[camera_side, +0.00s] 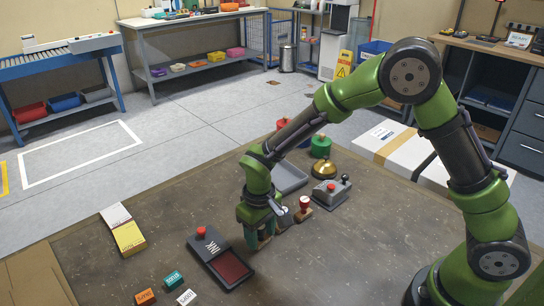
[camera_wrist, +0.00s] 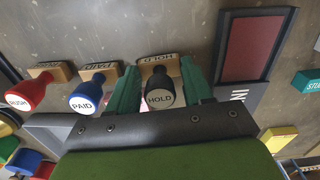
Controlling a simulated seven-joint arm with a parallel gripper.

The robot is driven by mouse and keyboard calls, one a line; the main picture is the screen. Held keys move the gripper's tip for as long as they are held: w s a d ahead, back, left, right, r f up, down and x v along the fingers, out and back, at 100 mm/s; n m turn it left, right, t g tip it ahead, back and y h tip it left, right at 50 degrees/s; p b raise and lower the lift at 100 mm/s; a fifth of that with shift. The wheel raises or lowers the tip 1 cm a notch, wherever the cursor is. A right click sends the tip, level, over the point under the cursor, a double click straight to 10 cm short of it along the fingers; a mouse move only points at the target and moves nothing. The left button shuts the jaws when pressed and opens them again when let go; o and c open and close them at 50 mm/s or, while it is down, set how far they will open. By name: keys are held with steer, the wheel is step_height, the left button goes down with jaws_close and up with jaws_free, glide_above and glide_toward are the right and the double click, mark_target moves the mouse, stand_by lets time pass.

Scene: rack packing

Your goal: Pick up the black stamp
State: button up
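The black stamp (camera_wrist: 160,88) has a round top marked HOLD and a wooden base, and stands on the table. In the wrist view my gripper (camera_wrist: 160,78) has one teal finger on each side of it. The fingers look apart, with narrow gaps to the stamp; contact cannot be made out. In the side view my gripper (camera_side: 258,238) is low over the table, and its fingers hide the black stamp. The blue stamp (camera_wrist: 85,97) marked PAID and the red stamp (camera_wrist: 28,92) marked RUSH stand in line to its left.
An ink pad (camera_side: 232,267) with a red surface lies close by, on the other side from the stamps. A grey tray (camera_side: 289,178), a brass bell (camera_side: 322,192) and a grey lever box (camera_side: 331,191) stand behind. Yellow pads (camera_side: 129,237) and small blocks (camera_side: 174,280) lie left and in front.

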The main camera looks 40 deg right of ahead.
mark_target(263, 227)
steer(key=shift+r, duration=0.45)
steer(key=r, duration=0.3)
steer(key=shift+s+d, duration=0.15)
steer(key=shift+s, duration=0.15)
steer(key=s+d, duration=0.2)
steer(key=s, duration=0.2)
steer(key=s+d, duration=0.1)
steer(key=s, duration=0.4)
steer(key=s+d+r, duration=0.1)
steer(key=s+d, duration=0.1)
steer(key=s, duration=0.3)
steer(key=shift+s+d, duration=0.15)
steer(key=shift+d, duration=0.15)
